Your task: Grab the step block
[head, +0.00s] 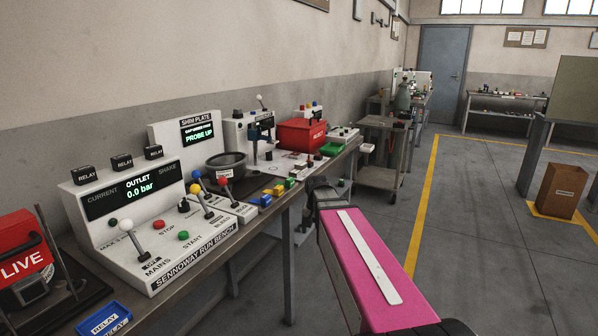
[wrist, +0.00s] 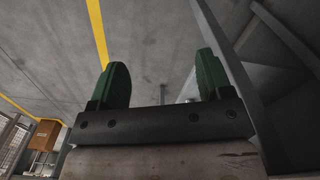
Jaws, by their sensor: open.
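I cannot tell which thing on the bench is the step block. My gripper (wrist: 160,82) shows in the wrist view with two green fingers wide apart and nothing between them. Behind them are grey floor and a yellow line. In the head view my pink arm reaches forward to the right of the bench, and its dark far end is close to the bench's front edge; the fingers are not clear there.
The bench carries a white control console (head: 150,235) with levers, a dark bowl (head: 226,165), a red box (head: 301,135) and a blue tray (head: 104,320). A grey cart (head: 380,177) stands beyond. A cardboard box (head: 560,190) is at right. The floor between is clear.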

